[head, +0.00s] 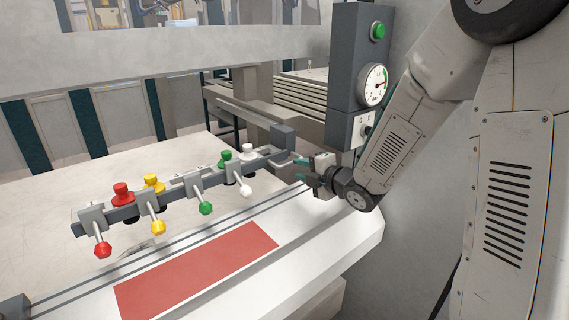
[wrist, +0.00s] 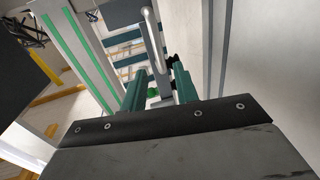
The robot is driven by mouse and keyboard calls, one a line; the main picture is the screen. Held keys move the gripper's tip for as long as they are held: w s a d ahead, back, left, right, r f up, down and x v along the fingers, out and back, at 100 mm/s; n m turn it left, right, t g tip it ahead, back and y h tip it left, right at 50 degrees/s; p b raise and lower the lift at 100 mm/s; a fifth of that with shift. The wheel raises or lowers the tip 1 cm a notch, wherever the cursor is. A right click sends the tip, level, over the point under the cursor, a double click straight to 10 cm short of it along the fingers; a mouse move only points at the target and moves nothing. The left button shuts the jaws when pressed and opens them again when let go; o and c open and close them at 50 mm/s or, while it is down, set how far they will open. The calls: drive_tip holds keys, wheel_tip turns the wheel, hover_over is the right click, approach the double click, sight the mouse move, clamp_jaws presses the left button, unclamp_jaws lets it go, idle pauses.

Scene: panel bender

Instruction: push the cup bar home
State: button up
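The cup bar (head: 180,189) is a long grey bar slanting over the white table. It carries red, yellow, green and white cups, each beside a clamp with a lever knob of matching colour. A grey upright block (head: 284,137) stands at its right end. My gripper (head: 299,163) is just right of that end, with teal fingers pointing at it. In the wrist view, the fingers of my gripper (wrist: 160,80) are apart, with a grey bar and a curved light handle (wrist: 153,40) showing between or beyond them. I cannot tell whether they touch.
A red sheet (head: 197,270) lies on the white table (head: 315,225) in front of the bar. A grey control post with a green button (head: 378,31) and a dial gauge (head: 373,85) stands behind my gripper. A slatted rack (head: 285,95) is behind the bar.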

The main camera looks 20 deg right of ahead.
sight(288, 165)
drive_tip(key=x, duration=0.7)
drive_tip(key=shift+w, duration=0.1)
clamp_jaws()
